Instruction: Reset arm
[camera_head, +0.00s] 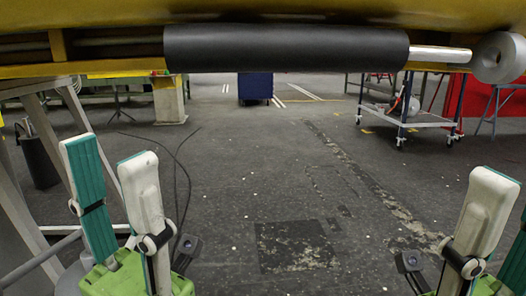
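My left gripper (110,158) stands upright at the lower left, with a clear gap between its two pale and teal fingers. It is open and empty. My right gripper (509,200) is at the lower right, partly cut off by the picture edge. A gap shows between its fingers and nothing is visible in it. Both grippers are below and apart from the yellow boom (290,12) across the top. Under the boom lies a black cylinder (286,48) with a silver rod (440,54) ending in a grey ring (498,58).
A grey metal stand (68,98) is at the left, close to my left gripper. A wheeled cart (412,118) stands at the back right and a blue bin (255,87) at the back middle. A dark cable (180,165) lies on the floor. The middle floor is clear.

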